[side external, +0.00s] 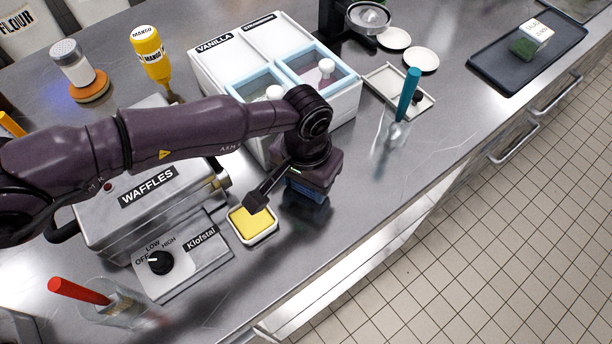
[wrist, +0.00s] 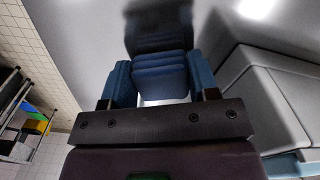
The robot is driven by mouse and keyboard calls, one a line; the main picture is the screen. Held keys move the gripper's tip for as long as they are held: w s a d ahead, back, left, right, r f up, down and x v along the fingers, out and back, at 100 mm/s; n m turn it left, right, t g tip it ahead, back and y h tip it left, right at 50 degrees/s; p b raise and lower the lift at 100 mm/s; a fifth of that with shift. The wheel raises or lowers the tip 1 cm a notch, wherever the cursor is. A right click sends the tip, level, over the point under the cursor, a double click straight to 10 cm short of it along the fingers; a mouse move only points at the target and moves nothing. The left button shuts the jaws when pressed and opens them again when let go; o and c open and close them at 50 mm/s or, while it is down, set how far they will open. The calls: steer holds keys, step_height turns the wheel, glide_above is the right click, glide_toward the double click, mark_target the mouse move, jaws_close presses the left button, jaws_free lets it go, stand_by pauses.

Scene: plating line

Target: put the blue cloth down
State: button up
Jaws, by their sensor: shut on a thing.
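The blue cloth (wrist: 160,72) is a dark blue, folded bundle between the two fingers of my gripper (wrist: 160,86) in the wrist view. My gripper is shut on it. In the side view, my gripper (side external: 309,187) points down over the front part of the steel counter, with blue showing at its lower end. The cloth is mostly hidden there by the gripper. It is low, close to the counter surface; I cannot tell whether it touches.
A dish with a yellow block (side external: 252,223) sits just left of my gripper. The waffle iron (side external: 150,205) is further left. The white tubs box (side external: 275,65) stands behind. A glass with a teal-handled tool (side external: 408,95) is at right. The counter's front edge is near; counter between is clear.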

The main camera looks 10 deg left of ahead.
steer(key=shift+f, duration=0.1)
steer(key=o, duration=0.9)
step_height(320, 180, up, 12)
